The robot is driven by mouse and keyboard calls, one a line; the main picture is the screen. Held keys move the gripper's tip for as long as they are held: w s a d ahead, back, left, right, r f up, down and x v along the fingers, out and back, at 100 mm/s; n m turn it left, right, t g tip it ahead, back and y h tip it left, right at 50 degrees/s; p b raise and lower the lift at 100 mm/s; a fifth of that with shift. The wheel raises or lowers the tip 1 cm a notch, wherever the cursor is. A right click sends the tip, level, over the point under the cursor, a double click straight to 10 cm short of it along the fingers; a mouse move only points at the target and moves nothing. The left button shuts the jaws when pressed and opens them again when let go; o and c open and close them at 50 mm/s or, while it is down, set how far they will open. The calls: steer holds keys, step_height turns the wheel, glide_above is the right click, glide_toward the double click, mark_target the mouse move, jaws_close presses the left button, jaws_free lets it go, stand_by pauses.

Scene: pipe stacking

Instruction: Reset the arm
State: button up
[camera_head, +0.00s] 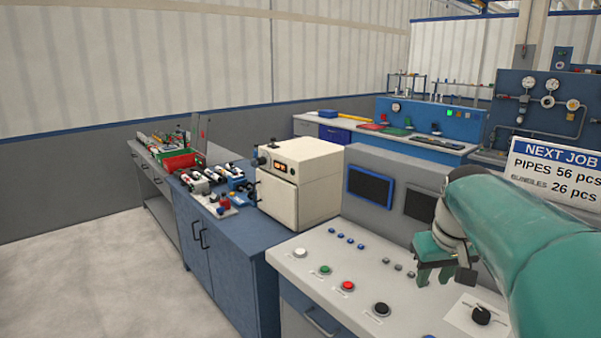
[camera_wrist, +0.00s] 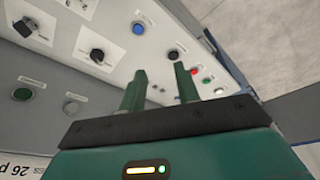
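My teal arm enters the head view from the right. My gripper (camera_head: 434,278) hangs above the light grey control panel (camera_head: 345,255), its fingers pointing down. In the wrist view my gripper (camera_wrist: 160,76) shows two green fingers standing apart, with nothing between them. The panel's buttons and knobs show beyond the fingers: a blue button (camera_wrist: 138,28), a red one (camera_wrist: 194,72) and black knobs. I cannot tell the exact height of the fingertips above the panel.
The panel has a white button (camera_head: 300,253), green button (camera_head: 325,269), red button (camera_head: 348,286) and black button (camera_head: 381,309). Monitors (camera_head: 370,187) stand behind it. A cream machine (camera_head: 300,180) and a blue bench (camera_head: 215,235) stand left. The floor (camera_head: 90,270) at left is clear.

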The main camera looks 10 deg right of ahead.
steer(key=s+a+f+t, duration=0.1)
steer(key=s+a+f, duration=0.1)
steer(key=a, duration=0.5)
steer(key=s+a+f+n, duration=0.1)
steer(key=s+a+f, duration=0.1)
steer(key=s+a, duration=0.3)
steer(key=s+a+f+t+y, duration=0.1)
steer(key=s+a+f, duration=0.1)
steer(key=a, duration=0.7)
steer(key=shift+s+f+n+t, duration=0.2)
steer(key=shift+s+n+t, duration=0.15)
steer(key=shift+s, duration=0.5)
steer(key=shift+s+d, duration=0.1)
steer(key=shift+s, duration=0.1)
